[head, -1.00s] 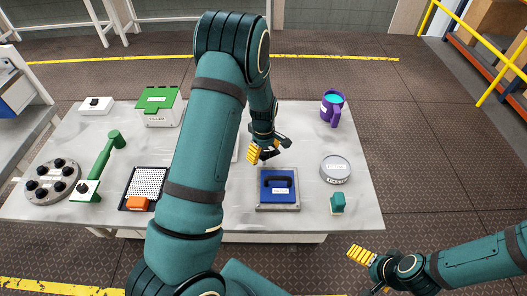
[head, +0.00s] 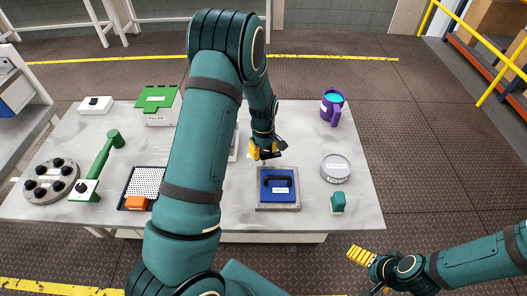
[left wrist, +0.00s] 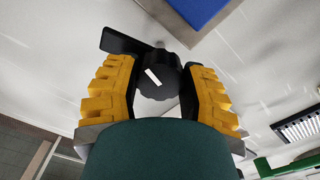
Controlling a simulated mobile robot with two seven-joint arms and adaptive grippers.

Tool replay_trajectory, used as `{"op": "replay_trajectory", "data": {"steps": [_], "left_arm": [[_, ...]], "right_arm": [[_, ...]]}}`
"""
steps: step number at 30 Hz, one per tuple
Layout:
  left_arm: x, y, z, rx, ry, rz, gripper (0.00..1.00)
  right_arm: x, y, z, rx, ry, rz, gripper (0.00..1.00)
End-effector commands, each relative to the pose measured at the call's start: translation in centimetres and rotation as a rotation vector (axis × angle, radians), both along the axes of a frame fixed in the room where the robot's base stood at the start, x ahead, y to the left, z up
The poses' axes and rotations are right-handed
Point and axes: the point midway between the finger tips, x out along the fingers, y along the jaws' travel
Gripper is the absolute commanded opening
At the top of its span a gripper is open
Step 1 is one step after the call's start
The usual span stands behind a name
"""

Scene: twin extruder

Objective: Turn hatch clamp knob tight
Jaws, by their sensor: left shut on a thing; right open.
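The hatch is a blue panel (head: 278,194) with a black handle and a label, set in a grey frame (head: 278,207) on the table. It also shows at the top of the left wrist view (left wrist: 196,8). The hatch clamp knob (left wrist: 157,80) is black and round with a white mark, beside a flat black clamp arm (left wrist: 118,40). My left gripper (head: 264,153) is at the far edge of the hatch, with its yellow fingers shut on the knob from both sides. In the head view the gripper hides the knob. My right gripper (head: 367,272) is open and empty, off the table's front right.
A round grey tin (head: 336,168), a small teal object (head: 338,203) and a purple mug (head: 332,107) stand to the right of the hatch. A perforated tray (head: 144,182), a green lever (head: 103,163) and a green filler box (head: 158,105) are on the left.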

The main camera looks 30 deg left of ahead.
Motion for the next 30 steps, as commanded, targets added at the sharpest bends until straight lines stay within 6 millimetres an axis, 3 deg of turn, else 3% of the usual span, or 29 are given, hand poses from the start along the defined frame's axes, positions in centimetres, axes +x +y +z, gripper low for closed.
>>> {"op": "replay_trajectory", "data": {"steps": [30], "left_arm": [[0.1,0.1,-0.1,0.003,-0.003,-0.963,0.07]], "right_arm": [[0.1,0.1,-3.2,-0.006,0.001,-0.001,1.0]]}}
